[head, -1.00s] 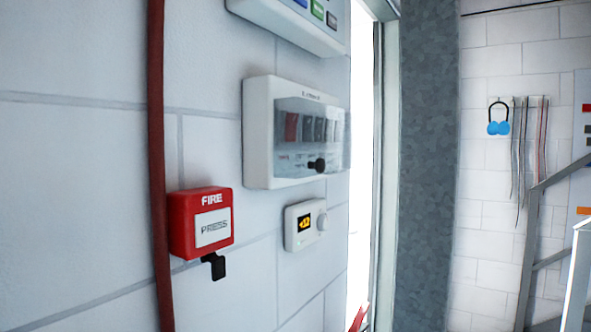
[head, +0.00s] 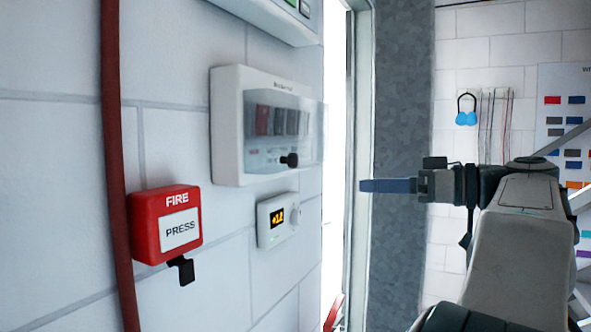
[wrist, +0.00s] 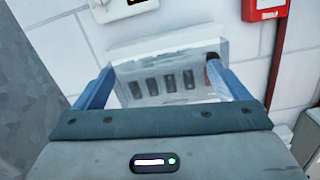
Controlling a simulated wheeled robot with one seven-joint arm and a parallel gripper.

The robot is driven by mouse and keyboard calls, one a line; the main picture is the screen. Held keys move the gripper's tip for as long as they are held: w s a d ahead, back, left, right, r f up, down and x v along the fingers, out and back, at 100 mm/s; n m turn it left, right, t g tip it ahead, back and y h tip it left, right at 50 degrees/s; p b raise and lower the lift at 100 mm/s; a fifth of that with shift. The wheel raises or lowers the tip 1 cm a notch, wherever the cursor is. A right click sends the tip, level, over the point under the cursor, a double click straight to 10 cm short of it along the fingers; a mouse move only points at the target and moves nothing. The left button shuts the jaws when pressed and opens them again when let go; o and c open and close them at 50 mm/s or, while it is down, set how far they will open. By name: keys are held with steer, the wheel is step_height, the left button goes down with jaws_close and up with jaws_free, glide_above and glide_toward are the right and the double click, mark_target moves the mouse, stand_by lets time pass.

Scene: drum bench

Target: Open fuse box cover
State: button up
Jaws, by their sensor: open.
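The fuse box (head: 227,125) is a white case on the wall in the head view. Its clear cover (head: 311,135) lies shut over a row of dark switches. A black knob (head: 289,160) sits low on the cover. My gripper (head: 364,186) is to the right of the box, apart from it, with blue fingers pointing left. In the wrist view the clear cover (wrist: 185,55) shows turned over, beyond and between the spread fingers of my gripper (wrist: 160,73). The gripper is open and empty. A dark knob (wrist: 212,74) shows near the right finger.
A red fire call point (head: 166,224) and a white thermostat (head: 277,220) are on the wall below the box. Another white panel (head: 275,18) hangs above. A red pipe (head: 112,150) runs down at left. A doorway frame (head: 361,120) stands just right of the box.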

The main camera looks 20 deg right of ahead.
mark_target(312, 166)
steer(key=shift+n+t, duration=0.3)
steer(key=shift+n, duration=0.5)
steer(key=w+a+r+p, duration=0.1)
steer(key=w+a, duration=0.1)
steer(key=w, duration=0.1)
steer(key=w+a+p, duration=0.1)
steer(key=w+a, duration=0.1)
steer(key=w, duration=0.1)
steer(key=w+a+r+p, duration=0.1)
steer(key=w+a, duration=0.2)
steer(key=shift+w+r, duration=0.1)
steer(key=shift+r, duration=0.2)
steer(key=c, duration=1.4)
